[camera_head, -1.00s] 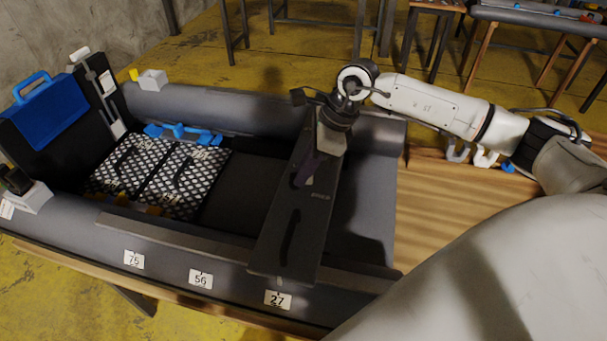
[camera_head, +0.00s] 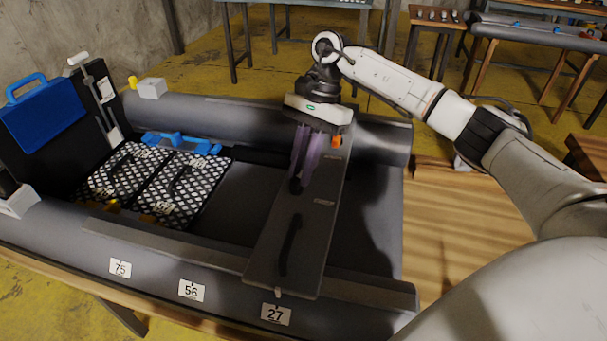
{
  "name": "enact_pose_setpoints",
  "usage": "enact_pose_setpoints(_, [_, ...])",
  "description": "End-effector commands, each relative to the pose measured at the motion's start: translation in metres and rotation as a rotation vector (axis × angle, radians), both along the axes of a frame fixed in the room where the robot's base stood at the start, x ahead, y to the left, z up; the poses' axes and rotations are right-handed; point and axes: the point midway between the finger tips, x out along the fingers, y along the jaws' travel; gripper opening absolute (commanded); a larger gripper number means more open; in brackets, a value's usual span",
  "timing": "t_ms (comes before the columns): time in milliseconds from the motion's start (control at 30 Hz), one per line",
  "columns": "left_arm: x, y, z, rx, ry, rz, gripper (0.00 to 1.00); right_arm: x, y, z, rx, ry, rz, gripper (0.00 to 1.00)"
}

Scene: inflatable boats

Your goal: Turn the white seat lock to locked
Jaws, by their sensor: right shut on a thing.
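The dark grey seat plank (camera_head: 306,228) lies across the inflatable boat from the far tube to the near tube. A small white piece (camera_head: 278,292), perhaps the white seat lock, shows at the plank's near end; I cannot tell its setting. An orange piece (camera_head: 337,142) shows at the far end beside my right gripper. My right gripper (camera_head: 297,183) points down over the plank's far half, its purple fingers shut on a small dark part (camera_head: 295,187), apparently a handle on the plank. The fingers hide part of it. My left gripper is out of view.
A dark strap-like handle (camera_head: 291,245) lies on the plank's near half. Number cards, one reading 27 (camera_head: 276,314), mark the near tube. Patterned dark panels (camera_head: 145,180) and a blue case (camera_head: 42,115) are at the left. The wooden table (camera_head: 455,215) is bare at the right.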

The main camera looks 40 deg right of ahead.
Motion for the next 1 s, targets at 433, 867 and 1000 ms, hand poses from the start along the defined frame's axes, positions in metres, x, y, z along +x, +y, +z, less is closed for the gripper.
enact_pose_setpoints(433, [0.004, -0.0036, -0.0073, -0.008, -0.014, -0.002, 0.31, 0.0067, 0.0024, 0.0001, -0.002, -0.003, 0.321, 0.0])
enact_pose_setpoints(867, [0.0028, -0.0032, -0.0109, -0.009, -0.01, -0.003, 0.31, 0.0078, 0.0029, 0.0004, -0.002, -0.004, 0.421, 0.0])
enact_pose_setpoints(1000, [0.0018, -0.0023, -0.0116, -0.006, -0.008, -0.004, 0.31, 0.0078, 0.0029, 0.0004, -0.003, -0.003, 0.424, 0.0])
